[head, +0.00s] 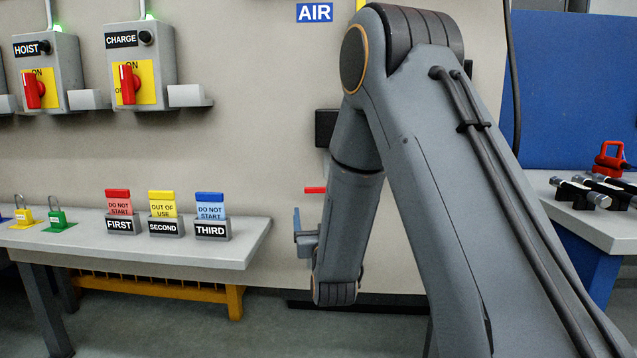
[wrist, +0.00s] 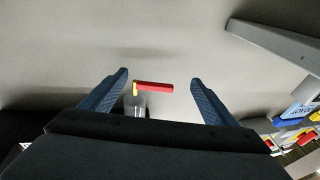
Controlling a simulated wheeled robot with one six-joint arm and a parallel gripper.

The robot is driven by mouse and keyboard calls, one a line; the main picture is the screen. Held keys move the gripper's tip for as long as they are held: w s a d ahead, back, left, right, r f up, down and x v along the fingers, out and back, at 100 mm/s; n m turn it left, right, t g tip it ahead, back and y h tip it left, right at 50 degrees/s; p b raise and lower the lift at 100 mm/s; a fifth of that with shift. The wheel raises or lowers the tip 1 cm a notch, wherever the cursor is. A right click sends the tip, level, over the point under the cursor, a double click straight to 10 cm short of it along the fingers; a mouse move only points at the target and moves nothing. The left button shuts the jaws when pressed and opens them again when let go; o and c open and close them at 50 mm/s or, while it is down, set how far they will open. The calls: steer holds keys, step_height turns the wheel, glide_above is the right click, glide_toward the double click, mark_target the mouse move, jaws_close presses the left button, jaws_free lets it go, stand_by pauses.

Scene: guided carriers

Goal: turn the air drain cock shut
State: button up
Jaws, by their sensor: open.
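The air drain cock shows in the wrist view as a red lever (wrist: 155,86) with a yellow end, above a pale, clear-looking bowl (wrist: 139,106). The lever lies across the picture, roughly crosswise between the fingers. In the head view a short red piece of it (head: 315,190) shows left of my arm; my arm hides the rest. My gripper (wrist: 159,77) is open, with one blue finger on each side of the lever and no visible contact. In the head view only part of my gripper (head: 304,236) shows, below the lever; I cannot tell its distance from the lever.
The blue AIR sign (head: 314,12) is on the wall above. A table (head: 190,255) at the left bears padlocks and the FIRST, SECOND and THIRD tag holders (head: 167,227). HOIST and CHARGE switch boxes (head: 139,62) hang above it. A right-hand bench (head: 600,225) holds tools.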

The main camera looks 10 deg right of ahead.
mark_target(318, 192)
steer(key=w+r, duration=0.1)
steer(key=w, duration=0.1)
steer(key=w+d+r+t, duration=0.1)
steer(key=w+r, duration=0.1)
steer(key=w+r+t+h, duration=0.1)
steer(key=w+r, duration=0.1)
steer(key=shift+w+d+r, duration=0.15)
steer(key=shift+w, duration=0.2)
steer(key=c, duration=1.3)
steer(key=shift+c, duration=0.4)
